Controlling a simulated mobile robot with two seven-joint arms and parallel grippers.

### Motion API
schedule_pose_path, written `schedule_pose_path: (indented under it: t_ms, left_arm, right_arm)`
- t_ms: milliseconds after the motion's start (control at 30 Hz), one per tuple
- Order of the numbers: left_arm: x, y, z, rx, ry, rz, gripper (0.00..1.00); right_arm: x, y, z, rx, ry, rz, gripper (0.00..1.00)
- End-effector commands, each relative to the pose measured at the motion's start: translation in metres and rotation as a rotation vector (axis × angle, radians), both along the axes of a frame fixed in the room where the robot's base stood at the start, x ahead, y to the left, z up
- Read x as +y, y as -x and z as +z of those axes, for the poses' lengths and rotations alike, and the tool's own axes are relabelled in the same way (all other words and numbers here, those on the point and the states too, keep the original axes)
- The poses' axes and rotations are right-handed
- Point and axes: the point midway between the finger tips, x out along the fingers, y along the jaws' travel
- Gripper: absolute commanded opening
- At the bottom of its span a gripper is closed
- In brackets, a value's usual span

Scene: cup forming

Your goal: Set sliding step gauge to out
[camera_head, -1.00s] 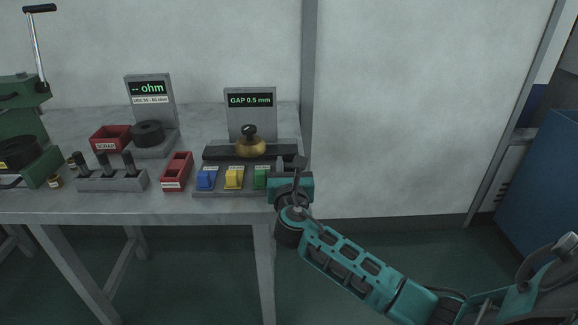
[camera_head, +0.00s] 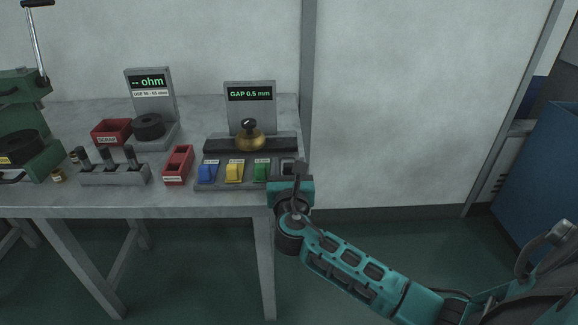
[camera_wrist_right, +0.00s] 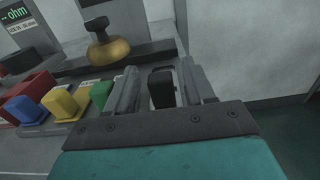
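The gauge stand (camera_head: 250,104) reads "GAP 0.5 mm". In front of it a dark rail (camera_head: 218,145) carries a brass piece with a black knob (camera_head: 250,140), also seen in the wrist view (camera_wrist_right: 107,50). A panel in front holds blue (camera_head: 207,173), yellow (camera_head: 234,172) and green (camera_head: 261,170) blocks. My right gripper (camera_wrist_right: 160,82) is at the panel's right end, right of the green block (camera_wrist_right: 101,94). Its fingers are apart, on either side of a small black upright piece (camera_wrist_right: 162,88), with gaps visible. Which part is the sliding step gauge is not clear. My left gripper is out of view.
Left of the panel is a red tray (camera_head: 178,165), then a grey block with several black pegs (camera_head: 113,174). Behind are a red scrap bin (camera_head: 111,131) and an ohm meter stand (camera_head: 150,95). A green press (camera_head: 20,125) is far left. The table's right edge lies close to my gripper.

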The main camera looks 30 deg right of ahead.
Motion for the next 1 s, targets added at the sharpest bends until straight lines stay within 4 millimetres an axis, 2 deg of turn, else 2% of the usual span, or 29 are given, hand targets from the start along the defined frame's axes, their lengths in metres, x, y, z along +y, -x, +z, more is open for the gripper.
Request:
schedule_pose_path:
  t_ms: [233, 367, 567, 800, 1000]
  left_arm:
    - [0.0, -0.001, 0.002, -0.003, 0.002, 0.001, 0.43]
    - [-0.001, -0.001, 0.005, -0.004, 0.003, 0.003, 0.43]
    - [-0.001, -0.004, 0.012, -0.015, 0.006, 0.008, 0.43]
    - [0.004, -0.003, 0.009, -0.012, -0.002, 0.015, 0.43]
    - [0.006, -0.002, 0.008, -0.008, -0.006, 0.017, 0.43]
  right_arm:
    - [0.0, 0.001, 0.001, -0.001, 0.001, 0.0, 0.53]
    - [0.006, 0.01, 0.001, 0.001, -0.001, 0.001, 0.53]
    - [0.028, 0.046, 0.001, 0.002, -0.002, 0.002, 0.53]
    - [0.054, 0.088, 0.001, 0.002, -0.002, 0.001, 0.53]
    - [0.065, 0.107, 0.0, 0.001, 0.0, 0.0, 0.53]
